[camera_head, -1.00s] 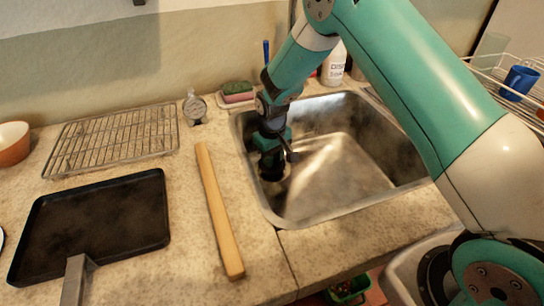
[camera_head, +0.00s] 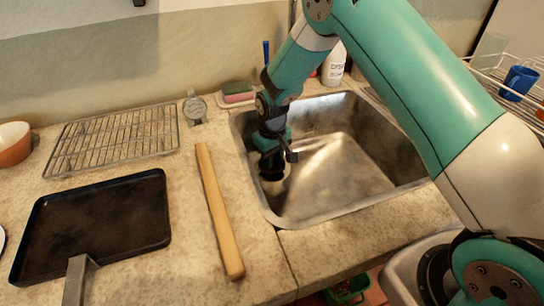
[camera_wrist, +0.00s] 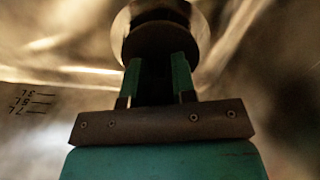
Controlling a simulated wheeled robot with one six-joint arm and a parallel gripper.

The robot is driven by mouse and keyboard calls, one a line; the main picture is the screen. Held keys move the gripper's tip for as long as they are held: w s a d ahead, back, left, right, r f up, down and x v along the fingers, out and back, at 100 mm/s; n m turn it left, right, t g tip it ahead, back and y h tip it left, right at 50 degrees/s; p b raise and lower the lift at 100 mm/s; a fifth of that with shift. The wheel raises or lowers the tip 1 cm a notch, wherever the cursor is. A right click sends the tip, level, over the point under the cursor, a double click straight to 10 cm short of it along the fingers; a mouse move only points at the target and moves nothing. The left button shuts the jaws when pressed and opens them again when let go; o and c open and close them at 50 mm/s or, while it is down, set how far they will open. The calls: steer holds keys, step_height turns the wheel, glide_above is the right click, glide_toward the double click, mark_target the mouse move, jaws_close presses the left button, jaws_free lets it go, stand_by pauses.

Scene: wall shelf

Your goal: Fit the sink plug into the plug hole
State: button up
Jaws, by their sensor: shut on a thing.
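My gripper (camera_head: 270,163) is down inside the steel sink (camera_head: 345,175), near its left wall. Its two teal fingers (camera_wrist: 158,78) are shut on the sink plug, a dark round piece (camera_wrist: 158,40) at the fingertips in the wrist view. In the head view the dark plug (camera_head: 271,174) is small and partly covered by the gripper. A shiny round metal rim (camera_wrist: 122,30), apparently the plug hole's, shows around the plug in the wrist view. The hole's inside is hidden behind the plug. I cannot tell whether the plug is seated or just above the hole.
The sink's left wall and rim (camera_head: 248,170) are close to my gripper; the basin to the right is empty. A sponge (camera_head: 237,88) and white bottle (camera_head: 334,65) stand behind.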

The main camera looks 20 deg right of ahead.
steer(key=shift+f+b, duration=0.7)
steer(key=shift+f, duration=0.55)
stand_by(0.4)
steer(key=o, duration=1)
steer(key=shift+r, duration=0.1)
step_height(320, 180, up, 17)
steer(key=shift+r, duration=0.2)
steer(key=shift+r, duration=0.1)
steer(key=s+a+r+n+y+p, duration=0.1)
steer(key=s+r, duration=0.4)
steer(key=s, duration=0.5)
steer(key=s+a+r+n+y+p, duration=0.1)
steer(key=s+a+r+p, duration=0.1)
steer(key=s+r, duration=0.4)
steer(key=s+a+r+n+y+p, duration=0.1)
steer(key=s+r, duration=0.5)
steer(key=s, duration=0.9)
steer(key=shift+a+y+p, duration=0.35)
steer(key=shift+y+p, duration=0.25)
steer(key=shift+p, duration=0.35)
